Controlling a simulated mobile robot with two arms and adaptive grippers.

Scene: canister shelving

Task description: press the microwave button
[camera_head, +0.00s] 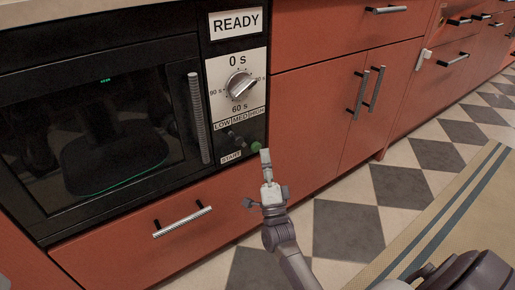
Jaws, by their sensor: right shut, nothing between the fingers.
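The black microwave (148,55) is built into red cabinets at the left, with its door shut and a ridged silver handle (199,118). Its panel shows a READY sign (236,24), a timer dial (240,86) and a START label (231,158). A round green button (255,147) sits to the right of that label. My right gripper (265,157) is shut and empty, its tip just right of and below the green button in the picture. I cannot tell whether it touches the panel. My left gripper is not in view.
A drawer with a silver handle (183,222) lies under the microwave. Red cabinet doors with bar handles (366,92) stand to the right. The checkered floor (345,228) is open, with a striped beige rug (455,215) at the right.

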